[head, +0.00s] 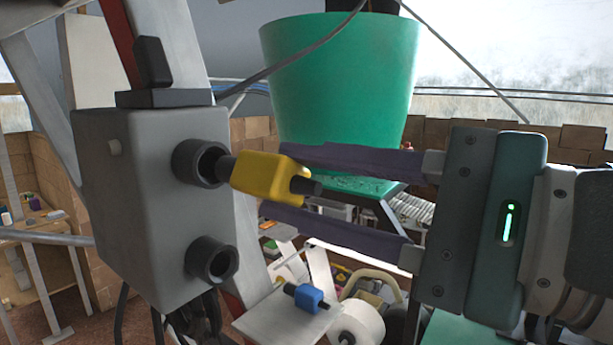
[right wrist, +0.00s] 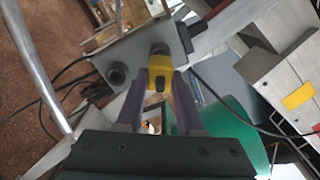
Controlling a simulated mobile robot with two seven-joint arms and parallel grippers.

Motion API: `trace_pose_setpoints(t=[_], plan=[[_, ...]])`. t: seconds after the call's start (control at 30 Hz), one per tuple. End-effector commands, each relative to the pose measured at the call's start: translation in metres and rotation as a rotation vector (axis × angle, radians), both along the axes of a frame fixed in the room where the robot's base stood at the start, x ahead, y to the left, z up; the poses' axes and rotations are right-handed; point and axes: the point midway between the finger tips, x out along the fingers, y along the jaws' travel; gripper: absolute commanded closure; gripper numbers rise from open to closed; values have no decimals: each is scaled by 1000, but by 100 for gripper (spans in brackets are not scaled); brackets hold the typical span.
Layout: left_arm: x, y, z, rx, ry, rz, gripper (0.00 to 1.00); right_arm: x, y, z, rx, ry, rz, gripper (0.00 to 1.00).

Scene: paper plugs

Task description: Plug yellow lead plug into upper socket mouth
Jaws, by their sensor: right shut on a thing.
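The yellow lead plug (head: 268,176) is held between the purple fingers of my right gripper (head: 300,185). Its dark nose points left and its tip is at the upper socket mouth (head: 200,164) on the grey box (head: 150,225); how deep it sits I cannot tell. The lower socket mouth (head: 211,259) is empty. In the right wrist view the yellow plug (right wrist: 160,70) shows between the fingertips, against the box, and the empty socket (right wrist: 116,73) is to its left. My left gripper is not in view.
A blue plug (head: 308,297) lies on a pale shelf (head: 275,322) below. A large green tub (head: 340,80) stands behind my fingers. A dark switch (head: 153,65) tops the box. A paper roll (head: 356,328) and clutter lie lower right. Dark cables hang under the box.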

Motion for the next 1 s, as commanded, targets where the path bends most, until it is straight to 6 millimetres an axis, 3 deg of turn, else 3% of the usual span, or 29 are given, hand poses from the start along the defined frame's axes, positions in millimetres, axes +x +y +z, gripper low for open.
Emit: trace_pose_setpoints(t=[1.0], plan=[[0, 3, 5, 9, 0, -6, 100, 0, 0, 1, 0, 0, -1, 100]])
